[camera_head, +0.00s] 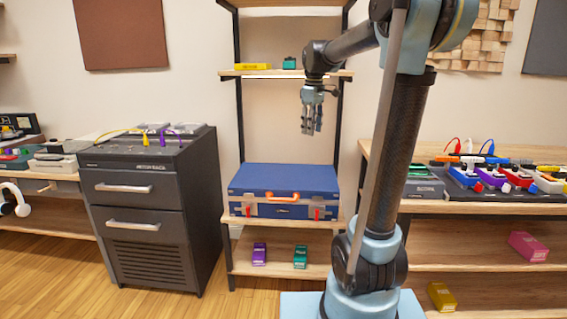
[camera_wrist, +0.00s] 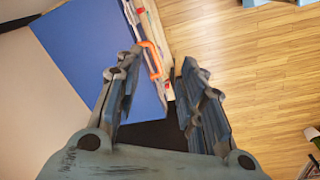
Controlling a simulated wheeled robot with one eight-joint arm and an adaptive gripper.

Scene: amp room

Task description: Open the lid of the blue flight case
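The blue flight case (camera_head: 284,190) lies on the middle shelf of the rack, lid closed. It has an orange handle (camera_head: 291,189) on its front and red latches at both front corners. My gripper (camera_head: 312,127) hangs above the case, apart from it, pointing down. In the wrist view the fingers (camera_wrist: 153,100) are spread apart with nothing between them. The case's blue lid (camera_wrist: 95,55) fills the left part of that view, and the orange handle (camera_wrist: 152,58) shows just beyond the fingertips.
An upper shelf (camera_head: 290,73) holds a yellow box and a small green box, near my wrist. A purple pedal (camera_head: 259,253) and a green pedal (camera_head: 300,256) stand on the shelf below. A dark amp cabinet (camera_head: 150,205) is on the left; a pedal table (camera_head: 480,205) is on the right.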

